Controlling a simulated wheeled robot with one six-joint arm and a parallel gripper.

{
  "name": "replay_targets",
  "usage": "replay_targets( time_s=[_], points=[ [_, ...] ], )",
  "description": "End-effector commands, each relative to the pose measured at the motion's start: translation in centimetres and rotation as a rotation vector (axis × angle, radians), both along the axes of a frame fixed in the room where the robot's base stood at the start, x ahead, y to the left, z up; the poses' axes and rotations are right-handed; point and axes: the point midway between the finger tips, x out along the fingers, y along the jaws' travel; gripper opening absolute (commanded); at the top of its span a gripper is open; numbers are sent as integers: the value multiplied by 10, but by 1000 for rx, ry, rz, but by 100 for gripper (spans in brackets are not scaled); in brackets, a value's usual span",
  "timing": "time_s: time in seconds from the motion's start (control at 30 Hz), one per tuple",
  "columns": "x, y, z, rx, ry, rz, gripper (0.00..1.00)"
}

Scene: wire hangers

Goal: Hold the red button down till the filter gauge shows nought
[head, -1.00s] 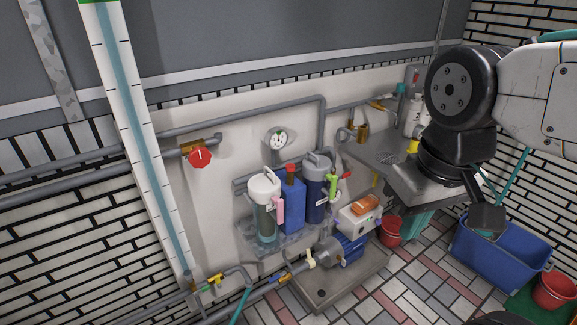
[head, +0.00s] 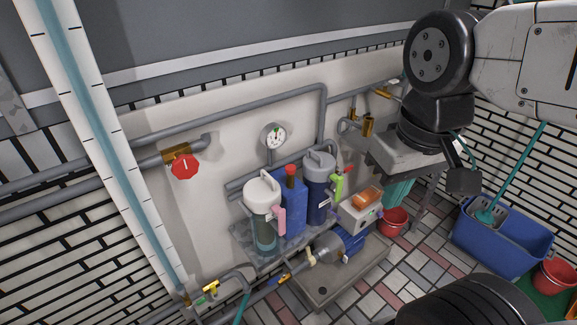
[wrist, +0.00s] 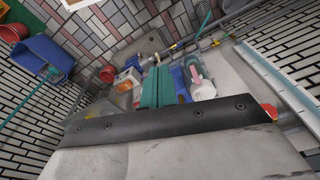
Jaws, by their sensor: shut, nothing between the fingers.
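A red cap-like button (head: 291,170) stands on top of a blue housing (head: 292,208), between a white-capped clear filter (head: 263,200) and a dark blue filter (head: 318,190). The round white gauge (head: 274,137) is on the wall above them; its needle is too small to read surely. In the wrist view my gripper's teal fingers (wrist: 157,87) are together and empty, pointing towards the filter group from a distance. The white cap (wrist: 203,90) shows right of them; I cannot make out the red button there.
A red valve knob (head: 184,167) sits on the pipe at left. A blue mop bucket (head: 505,250) stands on the floor at right. The wall before the filters looks clear.

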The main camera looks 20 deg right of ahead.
Motion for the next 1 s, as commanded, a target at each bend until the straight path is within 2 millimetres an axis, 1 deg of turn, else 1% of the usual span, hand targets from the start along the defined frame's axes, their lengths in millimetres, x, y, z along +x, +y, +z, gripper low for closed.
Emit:
replay_targets(
  time_s=[0.07,0.17,0.27,0.3,0.37,0.4,0.47,0.5,0.57,0.6,0.67,0.7,0.73,0.8,0.83,0.9,1.0],
  points=[
    [7,5,0,28,-1,-16,0],
    [28,19,-1,121,-5,-78,0],
    [67,43,-3,276,-17,-200,0],
    [88,53,-3,349,-21,-268,0],
    [121,67,-4,460,-26,-387,0],
    [144,73,-6,530,-31,-474,0],
    [180,79,-9,629,-35,-613,0],
    [204,80,-13,689,-36,-713,0],
    [239,79,-21,770,-38,-867,0],
    [261,76,-28,817,-39,-970,0],
    [290,69,-40,876,-41,-1121,0],
    [307,62,-49,906,-41,-1215,0],
    [318,57,-56,926,-42,-1284,0],
    [339,46,-71,959,-43,-1422,0],
    [347,42,-77,971,-44,-1471,0],
    [359,33,-89,988,-45,-1564,0],
    [368,26,-98,1001,-47,-1644,0]
  ],
)
